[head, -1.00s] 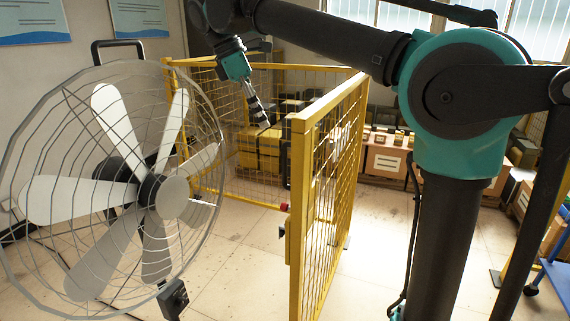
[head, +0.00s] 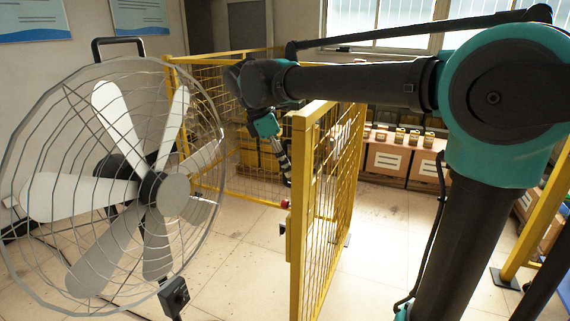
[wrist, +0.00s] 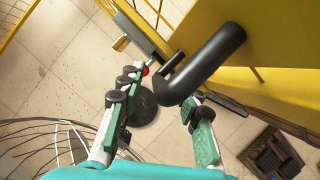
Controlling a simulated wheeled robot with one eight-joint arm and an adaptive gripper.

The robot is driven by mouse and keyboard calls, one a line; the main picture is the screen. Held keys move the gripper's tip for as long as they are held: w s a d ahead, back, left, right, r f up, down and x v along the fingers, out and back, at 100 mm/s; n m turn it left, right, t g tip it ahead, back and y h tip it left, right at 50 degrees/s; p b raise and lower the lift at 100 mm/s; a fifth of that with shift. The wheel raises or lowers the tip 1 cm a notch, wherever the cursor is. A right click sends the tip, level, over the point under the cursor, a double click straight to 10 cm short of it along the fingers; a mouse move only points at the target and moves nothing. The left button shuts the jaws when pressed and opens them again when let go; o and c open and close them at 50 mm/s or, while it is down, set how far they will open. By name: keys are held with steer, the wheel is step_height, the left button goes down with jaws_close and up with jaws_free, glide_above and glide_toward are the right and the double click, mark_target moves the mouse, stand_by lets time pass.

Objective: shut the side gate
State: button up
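The side gate (head: 342,170) is a yellow mesh panel that stands open, swung out toward the head camera. Its near edge is a thick yellow post (head: 300,215). In the wrist view a bent black handle (wrist: 212,62) sticks out from the gate's yellow frame (wrist: 262,40). My gripper (wrist: 158,92) is open and empty. Its fingers lie to either side of the handle's lower end; I cannot tell whether they touch it. In the head view my gripper (head: 284,160) is just left of the gate post, tilted downward, its tip partly hidden.
A large caged fan (head: 150,190) stands at the left front. The yellow mesh fence (head: 240,180) is behind the gate. Boxes (head: 395,160) line the far wall. A yellow post (head: 520,250) stands at the right. The floor right of the gate is clear.

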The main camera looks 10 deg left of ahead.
jaws_close()
stand_by(0.4)
steer(key=shift+d, duration=0.1)
